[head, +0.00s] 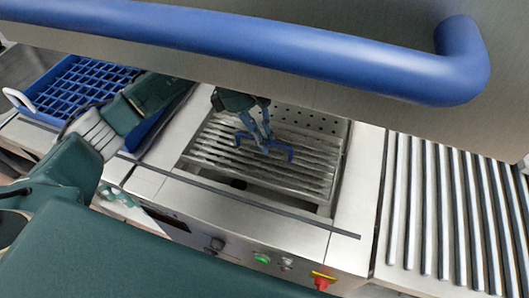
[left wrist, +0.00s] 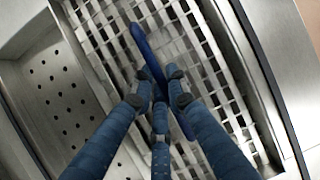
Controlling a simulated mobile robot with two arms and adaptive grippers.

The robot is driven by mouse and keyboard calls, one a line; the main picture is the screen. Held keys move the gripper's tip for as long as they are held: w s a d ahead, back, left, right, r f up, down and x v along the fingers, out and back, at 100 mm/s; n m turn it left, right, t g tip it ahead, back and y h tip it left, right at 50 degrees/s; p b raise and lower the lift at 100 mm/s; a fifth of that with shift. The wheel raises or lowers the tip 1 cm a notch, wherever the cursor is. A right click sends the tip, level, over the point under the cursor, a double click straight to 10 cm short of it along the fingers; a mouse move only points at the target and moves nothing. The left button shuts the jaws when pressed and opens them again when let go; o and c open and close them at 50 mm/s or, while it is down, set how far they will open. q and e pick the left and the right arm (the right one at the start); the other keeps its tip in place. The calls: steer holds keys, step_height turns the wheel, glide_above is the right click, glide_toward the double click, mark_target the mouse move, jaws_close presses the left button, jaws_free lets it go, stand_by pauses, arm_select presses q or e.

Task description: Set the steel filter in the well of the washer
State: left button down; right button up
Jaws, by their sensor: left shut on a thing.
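The steel filter (head: 225,155) is a slatted metal tray with a blue handle (head: 290,153). In the head view it lies over the washer's well (head: 240,184), with a dark gap at the near side. I cannot tell whether it rests on the bottom or hangs just above. My left gripper (head: 264,143) points down at the middle of the filter and is shut on its handle. The left wrist view shows the fingers (left wrist: 160,96) around the blue bar, with the filter's slotted grid (left wrist: 205,75) below. My right gripper is not in view.
A thick blue bar handle (head: 300,55) on a steel panel crosses above the well. A blue crate (head: 75,90) stands at the left. A steel roller track (head: 450,210) lies at the right. A perforated plate (head: 300,120) is behind the filter. Knobs and a red switch (head: 321,282) sit in front.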

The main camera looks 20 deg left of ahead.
arm_select(q)
step_height(320, 180, down, 3)
steer(key=shift+d+f+p, duration=0.1)
steer(key=shift+p, duration=0.2)
step_height(320, 180, down, 4)
steer(key=shift+f+p, duration=0.2)
steer(key=shift+p, duration=0.3)
steer(key=shift+f+b, duration=0.25)
steer(key=shift+b, duration=0.1)
steer(key=c, duration=1.7)
jaws_free()
steer(key=shift+r, duration=0.1)
